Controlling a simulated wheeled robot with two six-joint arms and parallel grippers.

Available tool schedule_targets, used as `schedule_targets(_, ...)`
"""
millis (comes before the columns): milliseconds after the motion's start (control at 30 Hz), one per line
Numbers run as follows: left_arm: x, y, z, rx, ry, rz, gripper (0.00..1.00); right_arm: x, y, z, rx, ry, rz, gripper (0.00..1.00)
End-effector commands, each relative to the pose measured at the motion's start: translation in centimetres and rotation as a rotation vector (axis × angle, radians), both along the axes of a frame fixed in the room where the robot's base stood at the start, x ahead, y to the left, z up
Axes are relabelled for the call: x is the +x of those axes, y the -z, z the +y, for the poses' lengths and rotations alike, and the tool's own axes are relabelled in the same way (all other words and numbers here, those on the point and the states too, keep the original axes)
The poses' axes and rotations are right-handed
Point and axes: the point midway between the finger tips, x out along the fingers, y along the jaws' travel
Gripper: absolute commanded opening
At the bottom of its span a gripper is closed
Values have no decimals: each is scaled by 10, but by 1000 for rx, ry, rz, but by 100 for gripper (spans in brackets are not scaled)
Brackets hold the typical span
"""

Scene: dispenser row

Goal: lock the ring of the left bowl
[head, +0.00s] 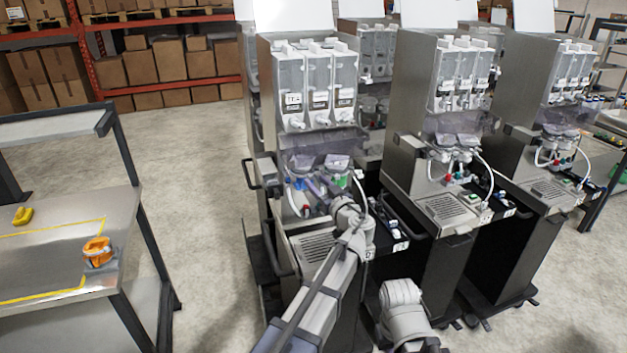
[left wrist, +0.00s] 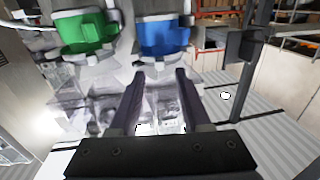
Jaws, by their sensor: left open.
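The left bowl (head: 300,164) sits on the front of the nearest dispenser, with a blue ring (head: 298,184) at its lower part. Beside it is a second bowl with a green ring (head: 338,181). In the left wrist view the blue ring (left wrist: 163,37) is at upper right and the green ring (left wrist: 88,35) at upper left, the reverse of the head view order. My left gripper (head: 319,183) is in front of the two bowls; it also shows in the left wrist view (left wrist: 158,72). Its fingers are apart with nothing between them, tips just short of the blue ring in the picture. My right gripper is out of view.
The nearest dispenser has clear canisters (head: 318,85) above and a grated drip tray (head: 318,243) below. More dispensers (head: 450,130) stand close on the right. A metal table (head: 60,240) with an orange object (head: 97,252) is at left. Open floor lies between.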

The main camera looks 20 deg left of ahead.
Motion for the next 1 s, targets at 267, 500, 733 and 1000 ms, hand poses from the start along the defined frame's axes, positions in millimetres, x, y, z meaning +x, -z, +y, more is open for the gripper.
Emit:
schedule_targets(267,19,0,17,-1,-1,1,48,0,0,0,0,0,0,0)
schedule_targets(500,20,0,18,-1,-1,1,48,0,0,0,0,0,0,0)
schedule_targets(733,20,0,18,-1,-1,1,30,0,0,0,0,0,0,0)
schedule_targets(1000,20,0,18,-1,-1,1,0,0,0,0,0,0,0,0)
